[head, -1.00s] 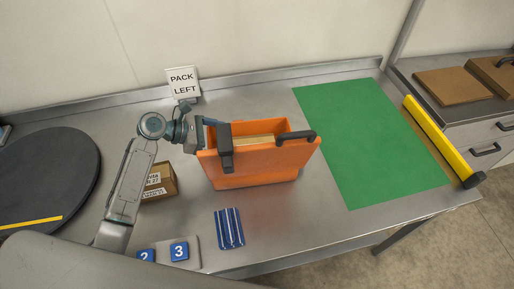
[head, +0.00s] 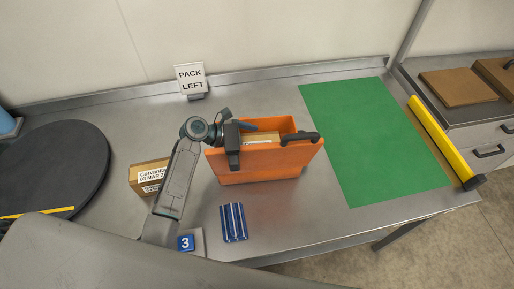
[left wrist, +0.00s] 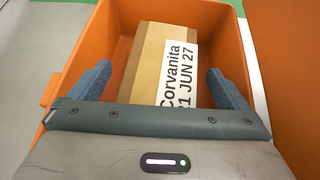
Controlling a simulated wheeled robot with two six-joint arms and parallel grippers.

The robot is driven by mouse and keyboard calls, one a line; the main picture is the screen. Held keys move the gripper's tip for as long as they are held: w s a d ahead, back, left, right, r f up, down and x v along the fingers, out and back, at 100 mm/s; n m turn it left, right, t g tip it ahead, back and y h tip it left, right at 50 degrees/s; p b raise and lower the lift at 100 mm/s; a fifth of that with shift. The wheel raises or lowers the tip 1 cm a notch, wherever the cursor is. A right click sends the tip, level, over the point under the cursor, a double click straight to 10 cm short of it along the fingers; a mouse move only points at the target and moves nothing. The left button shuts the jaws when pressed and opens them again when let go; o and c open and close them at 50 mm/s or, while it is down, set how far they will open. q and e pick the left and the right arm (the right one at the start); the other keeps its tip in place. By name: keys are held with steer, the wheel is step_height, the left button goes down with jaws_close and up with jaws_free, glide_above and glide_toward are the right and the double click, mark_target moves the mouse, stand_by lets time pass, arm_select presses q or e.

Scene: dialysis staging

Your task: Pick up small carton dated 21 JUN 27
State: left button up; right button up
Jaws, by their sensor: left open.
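The small carton (left wrist: 148,62) lies inside the orange tote (left wrist: 115,20). Its white label reads "Corvanita" and "21 JUN 27", with the first digit partly cut off by my gripper body. The carton also shows inside the tote in the head view (head: 262,138). My left gripper (left wrist: 160,84) is open over the tote, with one blue finger on each side of the carton and visible gaps between. In the head view my left gripper (head: 233,148) is at the tote's left end. My right gripper is not in view.
Another carton (head: 150,172), labelled "Corvanita 03 MAR", stands left of the tote, partly behind my left arm. Blue-striped packets (head: 233,222) and a blue "3" tile (head: 186,243) lie in front. A green mat (head: 365,140) at right is clear. A "PACK LEFT" sign (head: 190,79) stands behind.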

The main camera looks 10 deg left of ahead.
arm_select(q)
steer(key=c, duration=1.4)
steer(key=shift+r, duration=0.1)
